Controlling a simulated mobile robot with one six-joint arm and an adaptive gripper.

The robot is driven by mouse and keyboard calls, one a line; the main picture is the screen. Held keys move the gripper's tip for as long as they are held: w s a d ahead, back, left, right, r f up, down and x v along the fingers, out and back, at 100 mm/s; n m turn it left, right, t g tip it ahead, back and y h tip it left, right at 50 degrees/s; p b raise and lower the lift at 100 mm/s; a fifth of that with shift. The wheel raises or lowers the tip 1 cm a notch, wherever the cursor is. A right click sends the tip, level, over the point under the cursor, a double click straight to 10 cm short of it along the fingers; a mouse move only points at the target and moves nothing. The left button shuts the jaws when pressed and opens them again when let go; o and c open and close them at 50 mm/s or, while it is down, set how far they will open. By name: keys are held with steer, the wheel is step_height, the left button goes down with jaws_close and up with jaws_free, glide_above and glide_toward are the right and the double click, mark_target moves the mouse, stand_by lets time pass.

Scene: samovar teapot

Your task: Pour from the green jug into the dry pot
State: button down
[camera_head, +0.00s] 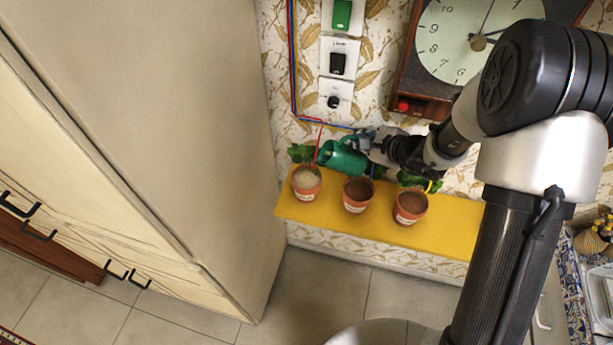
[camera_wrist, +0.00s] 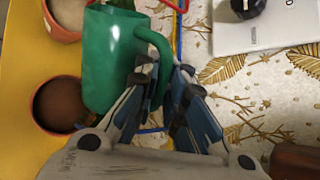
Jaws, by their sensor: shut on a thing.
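Three terracotta pots stand on the yellow shelf. The left pot (camera_head: 306,184) holds pale, dry-looking soil; the middle pot (camera_head: 357,194) and right pot (camera_head: 410,206) hold dark brown soil. The green jug (camera_head: 342,158) is tilted behind and above the gap between the left and middle pots. My gripper (camera_head: 364,141) is shut on its handle, on the jug's right. In the wrist view the jug (camera_wrist: 108,62) hangs beside the pale-soil pot (camera_wrist: 66,12) and a dark-soil pot (camera_wrist: 60,104); the gripper fingers (camera_wrist: 165,85) are at the handle. The jug's contents are hidden.
The yellow shelf (camera_head: 450,232) runs along the patterned wall. A tall cream cabinet (camera_head: 150,130) stands close on its left. Switches (camera_head: 340,58) and a clock (camera_head: 470,38) hang above. A thin red stick (camera_head: 319,146) rises near the jug. Green leaves (camera_head: 300,152) show behind the pots.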

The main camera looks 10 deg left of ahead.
mark_target(348, 138)
steer(key=shift+s+a+n+h+b, duration=0.2)
steer(key=shift+a+n+h+b, duration=0.1)
steer(key=shift+a+h+b, duration=0.25)
steer(key=shift+s+a+n+h+b, duration=0.15)
steer(key=shift+a+n+h+b, duration=0.15)
steer(key=shift+a+h+b, duration=0.25)
stand_by(1.6)
steer(key=shift+a+r+b, duration=0.1)
steer(key=shift+a+b, duration=0.25)
steer(key=shift+b, duration=0.55)
steer(key=shift+s+d+p, duration=0.1)
steer(key=shift+d+p, duration=0.05)
steer(key=shift+p, duration=0.35)
steer(key=d+p, duration=0.1)
steer(key=d+y+p, duration=0.1)
steer(key=m+p, duration=0.1)
steer(key=shift+w+d+f+y, duration=0.25)
steer(key=shift+w+d+y, duration=0.05)
steer(key=shift+d+y, duration=0.1)
steer(key=shift+d+f+m+y, duration=0.2)
steer(key=shift+m+y, duration=0.2)
steer(key=shift+y, duration=0.2)
steer(key=shift+w+d+f+m+y+b, duration=0.25)
steer(key=shift+d+m+y+b, duration=0.15)
steer(key=shift+d+y+b, duration=0.1)
steer(key=shift+d, duration=0.1)
steer(key=shift+s+r, duration=0.1)
steer(key=shift+r, duration=0.05)
